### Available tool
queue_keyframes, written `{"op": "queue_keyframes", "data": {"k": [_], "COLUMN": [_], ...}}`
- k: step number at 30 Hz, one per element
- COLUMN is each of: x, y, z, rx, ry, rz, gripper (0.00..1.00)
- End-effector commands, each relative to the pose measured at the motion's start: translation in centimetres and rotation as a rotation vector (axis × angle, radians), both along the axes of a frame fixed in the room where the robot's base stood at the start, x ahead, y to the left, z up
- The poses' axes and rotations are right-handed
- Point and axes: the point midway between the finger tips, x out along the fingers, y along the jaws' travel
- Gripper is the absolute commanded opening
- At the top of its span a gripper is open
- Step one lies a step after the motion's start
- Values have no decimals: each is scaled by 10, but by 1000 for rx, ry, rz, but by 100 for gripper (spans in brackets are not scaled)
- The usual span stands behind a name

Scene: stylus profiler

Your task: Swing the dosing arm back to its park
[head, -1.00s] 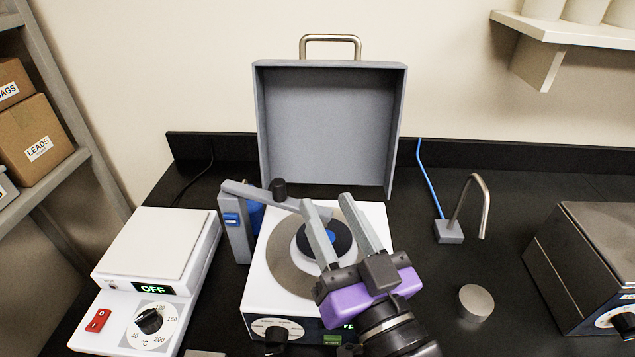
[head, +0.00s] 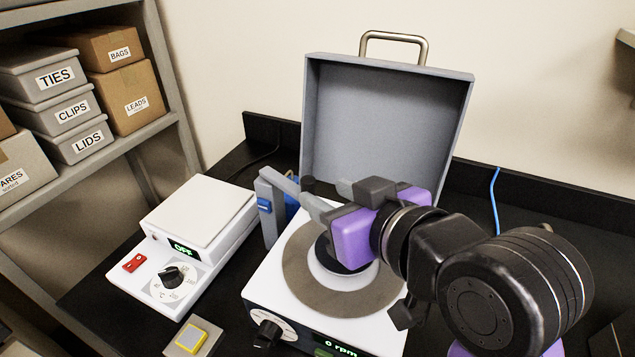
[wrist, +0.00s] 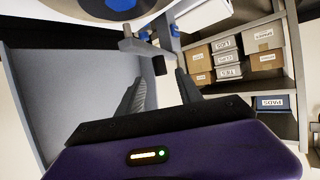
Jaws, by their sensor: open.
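The dosing arm (head: 280,182) is a grey bar on an upright post with a blue clip, at the left rear of the white profiler (head: 270,285). A black knob (head: 308,184) stands up from the bar. My gripper (head: 312,199) is at the arm from the right, above the platter (head: 300,270). In the wrist view the knob (wrist: 159,65) shows between the tips of my open gripper (wrist: 160,82), with no clear contact. The arm's far end is hidden behind my gripper in the head view.
The profiler's grey lid (head: 385,125) stands open behind it. A white hotplate (head: 200,215) reading OFF is on the left. A small block with a yellow top (head: 192,338) lies in front. Shelves with boxes (head: 65,105) are at the far left.

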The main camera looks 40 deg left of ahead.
Motion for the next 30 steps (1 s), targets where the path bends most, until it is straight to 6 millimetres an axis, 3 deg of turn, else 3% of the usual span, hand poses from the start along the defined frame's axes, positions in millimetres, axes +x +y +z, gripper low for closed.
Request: {"op": "queue_keyframes", "data": {"k": [12, 25, 26, 30], "x": [21, 26, 26, 26], "y": [50, 61, 61, 61], "z": [-21, -27, -27, -27], "rx": [1, 3, 3, 3], "ry": [0, -3, -3, -3], "rz": [0, -2, -2, -2], "gripper": [43, 43, 41, 13]}}
